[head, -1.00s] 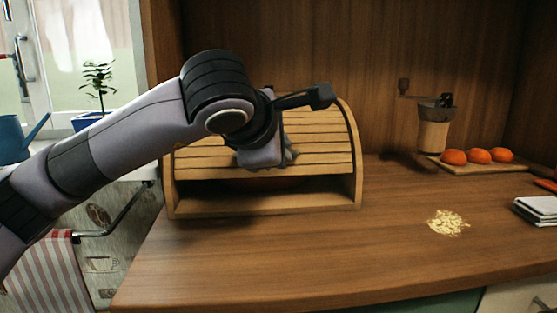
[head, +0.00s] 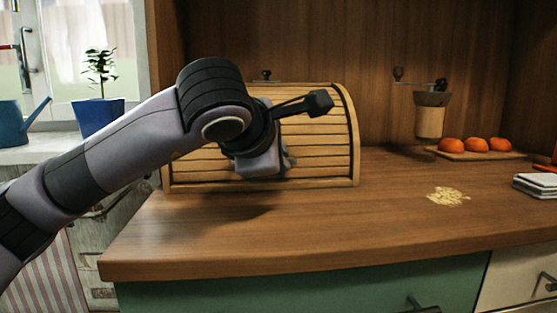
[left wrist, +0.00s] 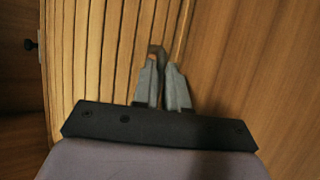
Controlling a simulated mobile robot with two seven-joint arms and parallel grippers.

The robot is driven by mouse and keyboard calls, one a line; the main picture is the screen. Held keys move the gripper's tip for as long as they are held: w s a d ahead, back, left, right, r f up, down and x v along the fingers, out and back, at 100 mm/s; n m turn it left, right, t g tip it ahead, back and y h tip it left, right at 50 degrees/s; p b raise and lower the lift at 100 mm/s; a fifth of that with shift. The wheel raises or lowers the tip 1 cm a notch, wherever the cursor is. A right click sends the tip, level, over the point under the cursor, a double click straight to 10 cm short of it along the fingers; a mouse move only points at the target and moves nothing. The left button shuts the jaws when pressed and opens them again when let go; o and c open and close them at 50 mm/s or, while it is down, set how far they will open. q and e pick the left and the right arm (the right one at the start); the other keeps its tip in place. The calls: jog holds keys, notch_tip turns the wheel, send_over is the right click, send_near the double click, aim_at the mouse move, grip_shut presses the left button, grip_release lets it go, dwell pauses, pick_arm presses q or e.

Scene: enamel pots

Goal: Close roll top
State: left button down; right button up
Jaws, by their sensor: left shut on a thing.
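The wooden bread box with the slatted roll top (head: 325,135) stands at the back left of the counter. Its slats reach down to near the base, and no dark opening shows in the head view. My left gripper (head: 288,160) is at the lower front of the roll top, partly hidden by my own wrist. In the left wrist view, the left gripper (left wrist: 162,75) has its fingers together on a small handle (left wrist: 156,52) at the edge of the roll top (left wrist: 105,60). My right gripper is in neither view.
A coffee grinder (head: 430,115) and a board with oranges (head: 477,146) stand at the back right. A pile of crumbs (head: 448,196) and folded cloths (head: 538,185) lie on the right of the counter (head: 330,235). The front middle is clear.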

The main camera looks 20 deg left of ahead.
pick_arm(q)
jog(key=shift+s+d+f+g, duration=0.1)
jog(key=shift+f+g, duration=0.05)
jog(key=shift+f, duration=0.35)
jog(key=shift+s+d+f+g, duration=0.1)
jog(key=shift+f+g, duration=0.05)
jog(key=shift+f, duration=0.35)
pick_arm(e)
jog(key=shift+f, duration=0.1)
pick_arm(q)
jog(key=c, duration=1.2)
grip_release()
jog(key=shift+a, duration=0.1)
jog(key=shift+o, duration=0.2)
jog(key=shift+s+r, duration=0.35)
jog(key=shift+r, duration=0.05)
jog(key=p+v, duration=0.1)
jog(key=v, duration=0.4)
jog(key=shift+s+r, duration=0.15)
jog(key=shift+r, duration=0.05)
jog(key=shift+s+a+r, duration=0.1)
jog(key=shift+s+r, duration=0.15)
jog(key=shift+s, duration=0.25)
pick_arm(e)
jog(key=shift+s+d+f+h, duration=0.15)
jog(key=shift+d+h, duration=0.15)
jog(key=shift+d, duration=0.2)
